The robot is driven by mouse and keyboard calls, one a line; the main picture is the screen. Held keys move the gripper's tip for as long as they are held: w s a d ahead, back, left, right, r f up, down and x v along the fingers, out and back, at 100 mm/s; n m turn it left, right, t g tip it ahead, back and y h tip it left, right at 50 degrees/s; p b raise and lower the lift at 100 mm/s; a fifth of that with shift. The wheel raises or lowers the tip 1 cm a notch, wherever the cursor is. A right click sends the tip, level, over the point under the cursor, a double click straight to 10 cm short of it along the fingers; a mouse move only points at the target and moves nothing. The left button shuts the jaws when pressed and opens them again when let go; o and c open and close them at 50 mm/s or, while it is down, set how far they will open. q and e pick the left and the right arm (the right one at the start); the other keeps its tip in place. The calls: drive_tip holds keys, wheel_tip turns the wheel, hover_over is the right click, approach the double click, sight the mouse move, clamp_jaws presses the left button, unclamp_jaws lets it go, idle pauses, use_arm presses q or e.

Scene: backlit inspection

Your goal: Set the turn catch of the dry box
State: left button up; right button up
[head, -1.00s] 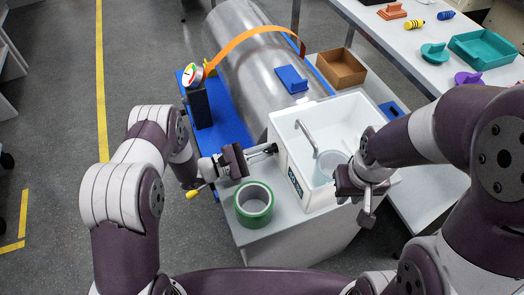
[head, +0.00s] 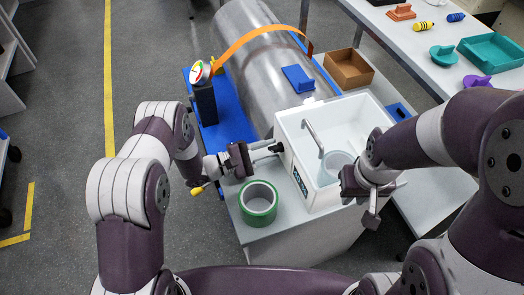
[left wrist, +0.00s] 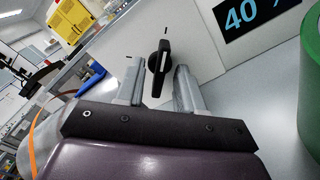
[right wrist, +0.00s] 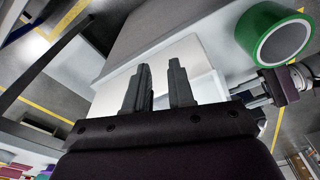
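The dry box (head: 327,202) is a white open-topped box with a blue-digit display, standing on a light cabinet. Its turn catch (left wrist: 158,68) is a black knob with a white line, on a white wall in the left wrist view. The line points roughly at the upper of two dark tick marks. My left gripper (head: 272,149) is at the box's left wall; in its wrist view the open fingers (left wrist: 158,85) flank the catch, and contact is unclear. My right gripper (head: 372,208) is by the box's front right side, its fingers (right wrist: 159,72) apart with a white surface beyond.
A green tape roll (head: 258,203) stands close to the left gripper on the cabinet (head: 280,240). A bent tap (head: 312,137) and a clear cup (head: 335,165) are in the box. Behind lie a large metal cylinder (head: 255,60), a gauge (head: 197,70) and a brown tray (head: 349,68).

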use_arm(q)
drive_tip(key=v, duration=1.2)
drive_tip(key=shift+s+a+f, duration=0.1)
drive_tip(key=shift+s+a, duration=0.1)
drive_tip(key=shift+a, duration=0.1)
drive_tip(key=w+a+r+m+t+y+p, duration=0.1)
drive_tip(key=w+r+m+t+y+p, duration=0.15)
drive_tip(key=w+r+y, duration=0.35)
drive_tip(key=a+r+m+g+y+p, duration=0.1)
drive_tip(key=a+r+m+y+p, duration=0.5)
drive_tip(key=r+y, duration=0.2)
drive_tip(key=s+r+m+g+y+p, duration=0.1)
drive_tip(key=s+r+m+g, duration=0.1)
drive_tip(key=s, duration=0.8)
drive_tip(key=s+d+r+m+g+y+p, duration=0.1)
drive_tip(key=s+r+m+g, duration=0.2)
drive_tip(key=s, duration=0.6)
wheel_tip(320, 180, up, 3)
drive_tip(key=shift+s+r+g+y+p, duration=0.2)
drive_tip(key=shift+s+g+y+p, duration=0.15)
drive_tip(key=shift+g, duration=0.6)
drive_tip(key=shift+s, duration=0.1)
